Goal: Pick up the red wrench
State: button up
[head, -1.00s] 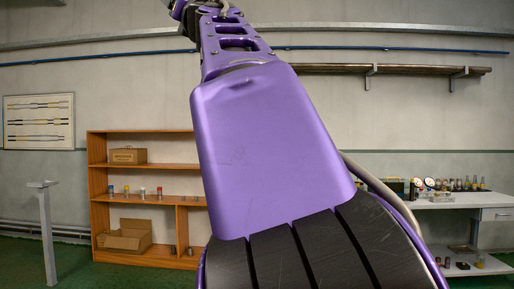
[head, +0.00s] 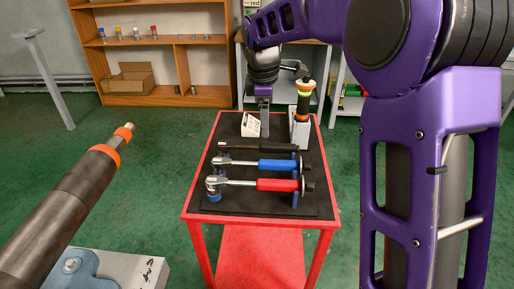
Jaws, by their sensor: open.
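The red wrench (head: 277,185) has a red handle and a chrome ratchet head at its left end. It lies across a rack near the front of a red table (head: 327,200) with a dark top. A blue wrench (head: 275,164) lies just behind it, and a black wrench (head: 268,147) lies behind that. My gripper (head: 265,128) points down over the back part of the table, behind the wrenches and apart from the red wrench. It is open, with nothing seen in it. Its fingers show nearly edge-on, so the gap between them is hard to see.
A dark pipe (head: 85,190) with orange bands juts up at left. Green floor (head: 150,150) between is clear.

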jog(key=g, duration=0.2)
send_over(261, 180)
notch_tip(261, 180, down, 3)
jog(key=shift+y, duration=0.3)
notch_tip(261, 180, down, 10)
jog(key=shift+s+a+b, duration=0.1)
jog(key=shift+s+b, duration=0.05)
jog(key=shift+b, duration=0.85)
jog(key=shift+f+b, duration=0.6)
jog(key=shift+f, duration=2.6)
grip_shut()
jog(key=shift+r, duration=0.1)
